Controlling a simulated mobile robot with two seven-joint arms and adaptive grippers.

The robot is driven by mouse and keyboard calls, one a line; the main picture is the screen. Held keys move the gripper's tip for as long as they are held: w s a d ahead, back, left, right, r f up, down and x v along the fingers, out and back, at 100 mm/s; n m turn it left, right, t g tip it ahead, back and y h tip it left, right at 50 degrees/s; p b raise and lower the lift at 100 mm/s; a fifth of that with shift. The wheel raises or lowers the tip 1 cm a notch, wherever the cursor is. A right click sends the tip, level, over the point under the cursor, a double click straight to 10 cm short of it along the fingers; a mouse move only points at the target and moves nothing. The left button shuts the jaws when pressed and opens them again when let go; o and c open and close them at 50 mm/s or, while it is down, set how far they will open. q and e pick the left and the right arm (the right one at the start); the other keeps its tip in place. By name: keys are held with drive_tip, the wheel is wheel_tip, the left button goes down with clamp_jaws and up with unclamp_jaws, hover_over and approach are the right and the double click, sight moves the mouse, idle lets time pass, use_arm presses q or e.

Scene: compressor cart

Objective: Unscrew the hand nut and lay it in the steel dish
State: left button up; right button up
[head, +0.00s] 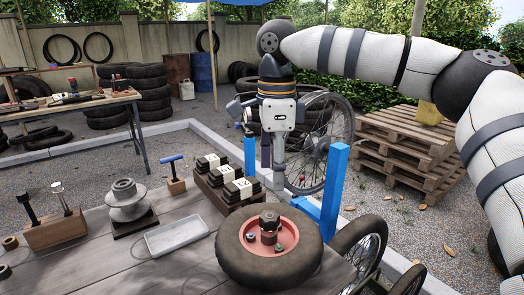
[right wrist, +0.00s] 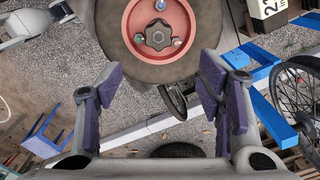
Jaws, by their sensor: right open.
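The hand nut (head: 269,218) is a dark lobed knob at the centre of the red hub of a small tyred wheel (head: 232,262). It also shows in the right wrist view (right wrist: 158,35), face on. The steel dish (head: 177,236) looks like a shallow light-grey rectangular tray, lying empty on the bench left of the wheel. My right gripper (head: 273,168) hangs fingers down, beyond and above the wheel. In the right wrist view its purple-padded fingers (right wrist: 160,95) are wide apart with nothing between them; the nut lies ahead of them. My left gripper is not seen.
A blue post frame (head: 333,190) stands close right of my right gripper. A rack of dark blocks (head: 239,188), a grey stepped pulley (head: 125,200) and a blue T-handled tool (head: 173,172) stand on the bench (head: 85,262). Smaller nuts sit on the red hub around the hand nut.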

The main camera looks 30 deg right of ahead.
sight(274, 213)
drive_tip(key=f, duration=0.9)
drive_tip(key=shift+s+f, duration=0.2)
drive_tip(key=shift+f, duration=0.7)
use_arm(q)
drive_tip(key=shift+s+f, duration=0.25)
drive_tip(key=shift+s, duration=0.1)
use_arm(e)
drive_tip(key=shift+c, duration=0.5)
drive_tip(key=shift+w, duration=0.1)
drive_tip(key=c, duration=1.3)
drive_tip(key=shift+o, duration=0.2)
drive_tip(key=shift+d+r+n, duration=0.1)
drive_tip(key=shift+n, duration=0.8)
drive_tip(key=shift+w+n, duration=0.15)
drive_tip(key=shift+n, duration=1.15)
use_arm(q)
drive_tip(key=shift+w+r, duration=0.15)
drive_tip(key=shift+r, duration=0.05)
